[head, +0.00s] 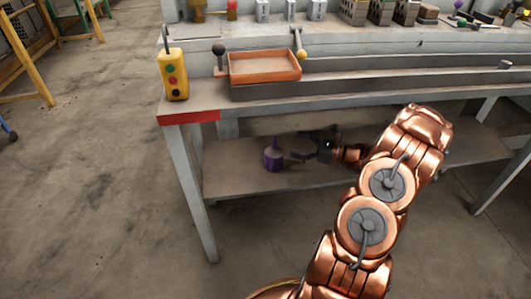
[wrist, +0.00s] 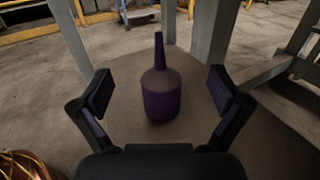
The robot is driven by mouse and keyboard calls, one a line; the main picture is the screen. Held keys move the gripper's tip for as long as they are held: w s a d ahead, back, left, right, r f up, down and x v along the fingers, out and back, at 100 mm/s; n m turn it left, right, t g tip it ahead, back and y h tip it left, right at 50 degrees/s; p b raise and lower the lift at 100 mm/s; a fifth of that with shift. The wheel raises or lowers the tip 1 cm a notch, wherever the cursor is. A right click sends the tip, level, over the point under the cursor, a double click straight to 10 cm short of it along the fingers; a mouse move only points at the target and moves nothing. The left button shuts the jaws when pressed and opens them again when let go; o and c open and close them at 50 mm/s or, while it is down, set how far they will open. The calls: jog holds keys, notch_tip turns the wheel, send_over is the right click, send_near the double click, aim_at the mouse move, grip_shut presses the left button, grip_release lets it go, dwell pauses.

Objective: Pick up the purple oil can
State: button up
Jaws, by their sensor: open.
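The purple oil can (head: 272,159) stands upright on the lower shelf (head: 235,182) of the workbench, towards its left end. It has a round body and a long thin spout pointing up. In the wrist view the oil can (wrist: 161,95) stands in the middle, ahead of my gripper. My gripper (head: 297,147) reaches in under the benchtop from the right, just right of the can. In the wrist view the fingers of my gripper (wrist: 162,92) are wide open, one on each side of the can's outline, with visible gaps and nothing held.
The benchtop (head: 190,103) is above the shelf, with a bench leg (head: 190,185) at the front left. On top are a yellow control box (head: 173,75) and an orange tray (head: 264,66). The shelf around the can looks clear.

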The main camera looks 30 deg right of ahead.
jog(key=b, duration=0.2)
send_near(273, 155)
jog(key=w+f, duration=0.3)
jog(key=w, duration=0.1)
jog(key=shift+f, duration=0.2)
jog(key=shift+w+a+r, duration=0.15)
jog(key=shift+w+a, duration=0.25)
jog(key=shift+w, duration=0.05)
jog(key=shift+b+x, duration=1.1)
jog(key=shift+x, duration=2.05)
jog(key=shift+r, duration=0.1)
jog(key=shift+c, duration=0.4)
jog(key=c, duration=1.3)
jog(key=shift+c, duration=0.4)
jog(key=shift+r, duration=0.15)
